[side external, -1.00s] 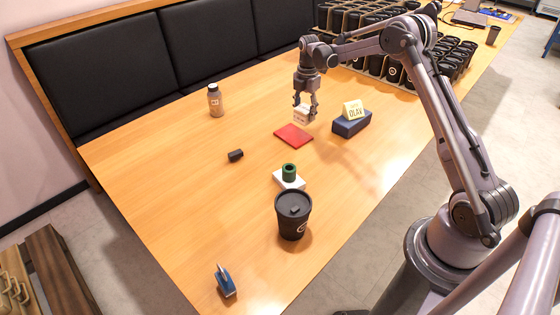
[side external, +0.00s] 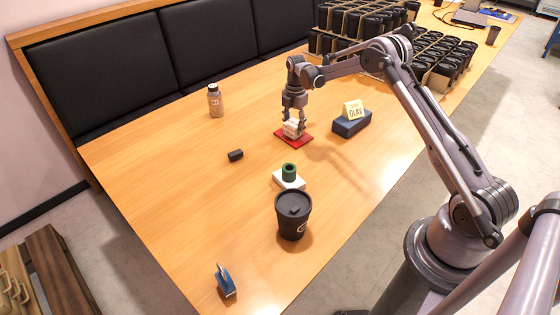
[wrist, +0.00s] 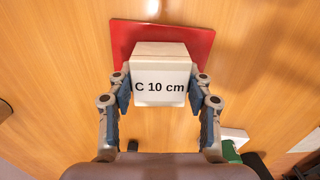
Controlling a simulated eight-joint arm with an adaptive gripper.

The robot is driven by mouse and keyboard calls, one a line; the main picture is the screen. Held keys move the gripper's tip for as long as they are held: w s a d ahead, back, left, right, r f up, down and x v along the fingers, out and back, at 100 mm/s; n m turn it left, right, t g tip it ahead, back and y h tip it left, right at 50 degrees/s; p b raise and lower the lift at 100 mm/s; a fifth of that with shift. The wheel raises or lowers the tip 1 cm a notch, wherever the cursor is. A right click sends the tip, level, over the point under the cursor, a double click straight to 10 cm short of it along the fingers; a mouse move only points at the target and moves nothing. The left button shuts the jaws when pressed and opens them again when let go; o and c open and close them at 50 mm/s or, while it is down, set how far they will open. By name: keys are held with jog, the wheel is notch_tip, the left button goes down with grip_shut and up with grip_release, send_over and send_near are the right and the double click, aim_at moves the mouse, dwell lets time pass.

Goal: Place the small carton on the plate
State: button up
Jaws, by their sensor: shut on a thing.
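The small carton (wrist: 160,72) is a white box marked "C 10 cm". My gripper (wrist: 160,96) is shut on it, one finger on each side. In the side external view my gripper (side external: 294,124) points down and the carton (side external: 292,130) is between its fingers. The plate (side external: 306,140) is a flat red square on the table, and the red plate (wrist: 201,45) also shows behind the carton in the wrist view. The carton is over the plate, at or very near its surface; I cannot tell whether it touches.
A blue block (side external: 350,126) with a yellow "OLAV" sign stands right of the plate. A green ring on a white block (side external: 288,182), a black cup (side external: 292,215), a small black cylinder (side external: 236,155) and a bottle (side external: 215,100) stand around it.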

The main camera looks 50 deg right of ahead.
aim_at(294, 123)
jog(key=shift+f, duration=0.15)
jog(key=o, duration=1.2)
notch_tip(294, 123, up, 12)
jog(key=r, duration=0.1)
jog(key=s+a+r+m+t, duration=0.2)
jog(key=s+a+r+m, duration=0.2)
jog(key=a+r, duration=0.35)
jog(key=s+a+r+m+t, duration=0.25)
jog(key=s+a+m, duration=0.2)
jog(key=s, duration=0.35)
jog(key=s+a+r+m+t, duration=0.1)
jog(key=s+a+r+m, duration=0.3)
jog(key=s, duration=0.4)
jog(key=s+a+f+m, duration=0.1)
jog(key=s, duration=0.1)
jog(key=s+a+f+m+t, duration=0.1)
jog(key=s+a+f+m, duration=0.1)
jog(key=s, duration=0.1)
jog(key=s+a+f+m, duration=0.2)
jog(key=s, duration=0.1)
jog(key=shift+s+f+m+t, duration=0.15)
jog(key=shift+m+t, duration=0.1)
jog(key=shift+t, duration=0.1)
